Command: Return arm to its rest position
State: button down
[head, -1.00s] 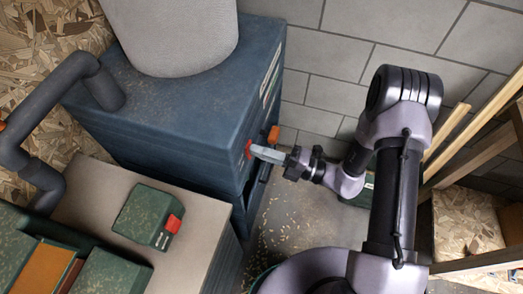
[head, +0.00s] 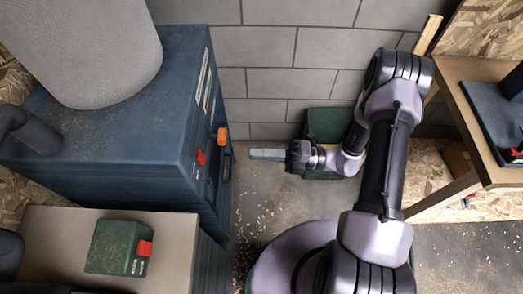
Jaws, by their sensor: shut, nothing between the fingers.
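My gripper (head: 268,154) is at the middle of the head view, pointing left, with its fingers shut together and nothing held. It is apart from the blue cabinet (head: 110,160) to its left, with a clear gap between the fingertips and the cabinet's side. My arm (head: 385,150) is bent, with the elbow high at the right and the forearm reaching down and left to the gripper.
The cabinet carries a red knob (head: 201,157), an orange knob (head: 222,135) and a grey fabric bag (head: 90,45). A green box with a red latch (head: 118,247) sits on a beige top. Another green box (head: 328,124) stands by the block wall. A wooden table (head: 470,120) is at right.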

jog(key=shift+d+r, duration=0.1)
jog(key=shift+d, duration=0.05)
dwell(0.3)
jog(key=s+r+n+g+h, duration=0.3)
jog(key=s+r+n+h, duration=0.15)
jog(key=r+n, duration=0.4)
jog(key=s+r+n+g+h, duration=0.2)
jog(key=s+r+n+h, duration=0.3)
jog(key=n, duration=0.6)
jog(key=s+d+r+n+t+h, duration=0.1)
jog(key=d+r+n+t+h, duration=0.7)
jog(key=n, duration=0.5)
notch_tip(320, 180, up, 2)
jog(key=shift+r+t, duration=0.15)
jog(key=shift+t, duration=0.55)
jog(key=shift+s, duration=0.1)
